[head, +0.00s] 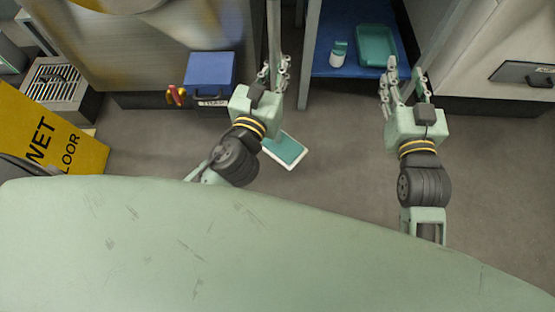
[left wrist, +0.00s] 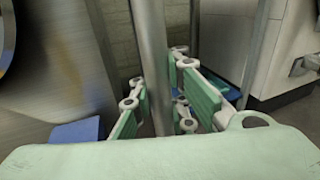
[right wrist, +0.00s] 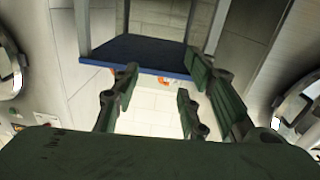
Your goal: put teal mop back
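The teal mop (head: 285,150) has a flat teal head with a white edge, which appears to be at the floor beside my left forearm. Its grey upright handle (head: 273,30) rises at the top of the head view and also crosses the left wrist view (left wrist: 152,60). My left gripper (head: 275,74) is closed around the handle, with fingers on both sides of it; the exact contact is partly hidden. My right gripper (head: 404,78) is open and empty, with its fingers spread apart in the right wrist view (right wrist: 152,98).
A blue shelf (head: 350,66) holds a teal tray (head: 377,46) and a small white bottle (head: 338,57). A blue box (head: 210,72) stands left of the mop. A yellow wet-floor sign (head: 50,140) is at far left. Floor between my arms is clear.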

